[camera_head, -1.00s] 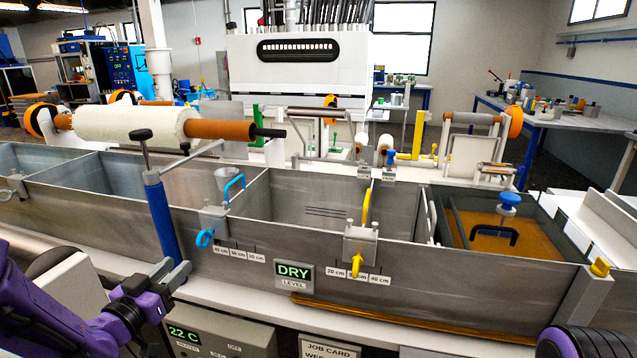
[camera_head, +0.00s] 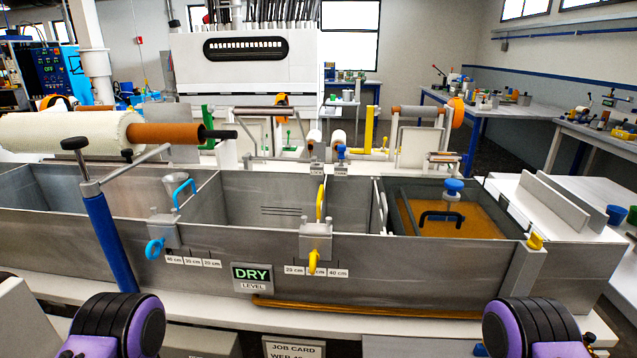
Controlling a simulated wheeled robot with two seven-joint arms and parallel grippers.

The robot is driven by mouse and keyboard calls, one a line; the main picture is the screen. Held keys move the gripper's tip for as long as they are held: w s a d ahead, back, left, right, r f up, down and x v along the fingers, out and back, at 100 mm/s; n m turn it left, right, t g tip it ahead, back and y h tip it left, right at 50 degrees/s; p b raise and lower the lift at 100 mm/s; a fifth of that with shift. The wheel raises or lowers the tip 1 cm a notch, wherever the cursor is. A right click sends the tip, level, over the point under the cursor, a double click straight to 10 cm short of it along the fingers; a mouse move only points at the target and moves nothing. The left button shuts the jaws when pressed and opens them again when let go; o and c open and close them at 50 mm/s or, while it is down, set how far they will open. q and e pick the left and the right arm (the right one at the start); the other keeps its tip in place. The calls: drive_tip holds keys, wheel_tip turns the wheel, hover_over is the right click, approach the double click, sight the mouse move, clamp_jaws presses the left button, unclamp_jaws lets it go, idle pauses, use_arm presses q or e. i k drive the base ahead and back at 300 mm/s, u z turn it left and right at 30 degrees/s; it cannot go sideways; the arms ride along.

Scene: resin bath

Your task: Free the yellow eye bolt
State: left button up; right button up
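The yellow eye bolt (camera_head: 313,262) hangs at the front of a grey clamp block (camera_head: 316,238) on the front wall of the bath, right of its middle. A yellow curved handle (camera_head: 320,204) rises behind the same block. The thread of the bolt is hidden. A similar blue eye bolt (camera_head: 154,248) sits on another block to the left. Neither of my grippers shows now; only purple and black parts of my arms stand at the bottom left and bottom right, apart from the bolt.
The long steel bath (camera_head: 400,268) has several compartments; the right one holds amber liquid (camera_head: 470,226). A blue post with a crank (camera_head: 110,240) stands at the left front. A DRY level sign (camera_head: 252,277) is on the front wall. A white ledge runs below it.

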sight(313, 257)
drive_tip(key=u, duration=1.75)
drive_tip(key=k, duration=0.6)
drive_tip(key=z, duration=1.3)
